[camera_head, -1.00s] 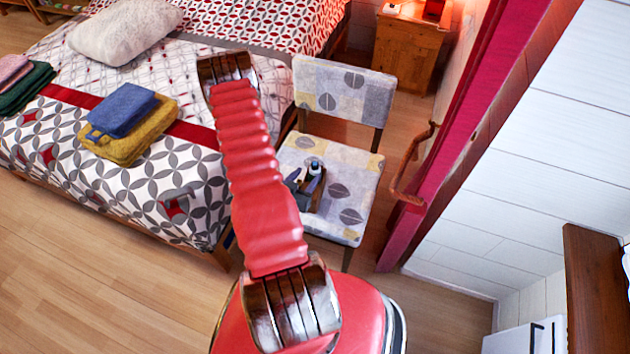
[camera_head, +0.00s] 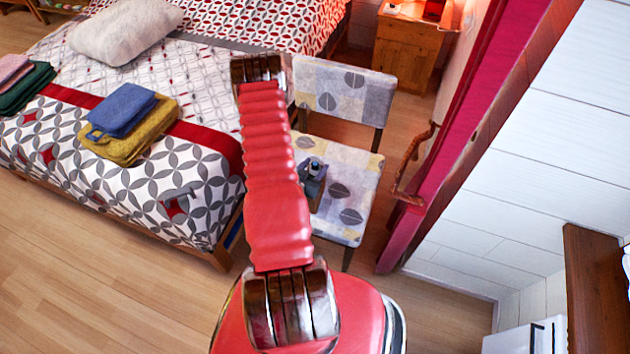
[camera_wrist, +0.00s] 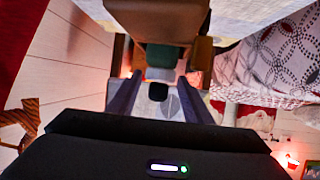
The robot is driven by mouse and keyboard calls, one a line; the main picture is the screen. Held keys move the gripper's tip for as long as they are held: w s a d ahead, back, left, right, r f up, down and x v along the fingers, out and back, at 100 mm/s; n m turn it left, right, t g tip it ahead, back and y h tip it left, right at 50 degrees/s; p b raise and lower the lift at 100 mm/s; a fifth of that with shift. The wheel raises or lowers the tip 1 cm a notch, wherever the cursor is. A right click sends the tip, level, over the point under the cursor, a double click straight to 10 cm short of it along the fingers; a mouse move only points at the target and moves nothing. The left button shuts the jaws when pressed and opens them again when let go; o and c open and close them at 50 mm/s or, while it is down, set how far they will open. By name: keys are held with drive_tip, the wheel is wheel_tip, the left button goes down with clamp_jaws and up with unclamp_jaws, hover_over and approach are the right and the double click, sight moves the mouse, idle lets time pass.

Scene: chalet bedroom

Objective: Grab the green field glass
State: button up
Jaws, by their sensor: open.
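A dark green thing (camera_wrist: 165,57), probably the green field glass, shows beyond my fingers in the wrist view; its full shape is not clear. It sits between brown walls that look like a small tray or box (camera_wrist: 203,62). Pale and black parts show just below it in the picture, and I cannot tell what they belong to. My gripper (camera_wrist: 160,77) is open, its two blue-grey fingers apart, with the green thing ahead of the gap. In the head view, my red arm hides the left of the chair seat (camera_head: 345,185) and most of the tray there.
The patterned chair has a backrest (camera_head: 343,92) behind the seat. A bed (camera_head: 150,185) with blue (camera_head: 122,110) and yellow (camera_head: 135,140) folded cloths stands to the left. A pink post (camera_head: 455,155) and white wall lie to the right. Wooden floor is clear at front left.

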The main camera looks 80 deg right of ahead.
drive_tip(key=shift+x, duration=1.95)
drive_tip(key=shift+s, duration=0.1)
drive_tip(key=shift+c, duration=0.4)
clamp_jaws()
